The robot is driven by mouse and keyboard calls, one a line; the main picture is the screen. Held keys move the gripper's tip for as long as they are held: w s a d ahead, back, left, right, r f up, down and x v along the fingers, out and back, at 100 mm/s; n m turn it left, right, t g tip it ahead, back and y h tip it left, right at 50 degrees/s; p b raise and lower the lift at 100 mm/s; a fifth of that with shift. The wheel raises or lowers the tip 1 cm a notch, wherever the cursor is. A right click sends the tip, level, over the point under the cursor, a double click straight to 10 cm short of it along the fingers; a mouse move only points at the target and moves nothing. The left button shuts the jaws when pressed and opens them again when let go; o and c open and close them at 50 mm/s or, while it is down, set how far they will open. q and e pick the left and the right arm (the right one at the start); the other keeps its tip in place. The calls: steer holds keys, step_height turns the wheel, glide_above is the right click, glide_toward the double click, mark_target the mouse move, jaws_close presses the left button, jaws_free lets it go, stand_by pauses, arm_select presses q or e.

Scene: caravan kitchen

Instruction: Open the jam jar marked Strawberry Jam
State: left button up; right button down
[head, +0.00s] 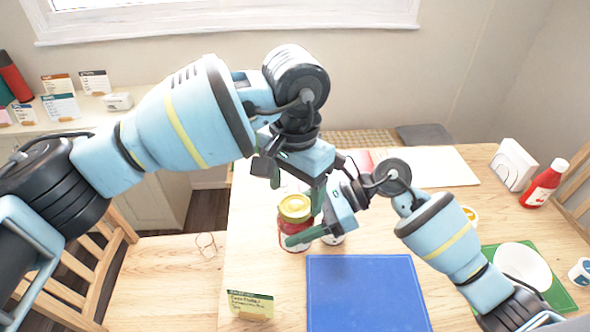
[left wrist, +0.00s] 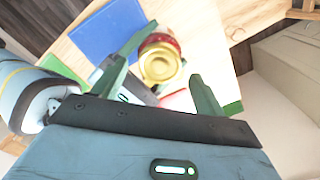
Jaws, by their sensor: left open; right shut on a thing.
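The jam jar (head: 293,243) has a red body and a yellow lid (head: 295,208). It stands upright on the table left of the blue mat; I cannot read its label. The lid also shows from above in the left wrist view (left wrist: 159,62), seated on the jar. My right gripper (head: 303,228) is shut around the jar's body from the right, one finger across its front. My left gripper (head: 296,187) is open just above the lid, pointing down. In the left wrist view its fingers (left wrist: 172,66) are spread either side of the lid, not closed on it.
The blue mat (head: 365,290) lies empty in front. A small card (head: 248,304) stands at the front left.

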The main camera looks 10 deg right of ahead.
mark_target(295, 224)
arm_select(q)
steer(key=shift+f, duration=1.35)
steer(key=c, duration=1)
steer(key=n, duration=0.6)
steer(key=shift+n, duration=0.4)
steer(key=o, duration=1.1)
steer(key=shift+d, duration=0.1)
steer(key=shift+c, duration=0.2)
steer(key=shift+s+d, duration=0.1)
steer(key=shift+d, duration=0.05)
steer(key=shift+r, duration=0.2)
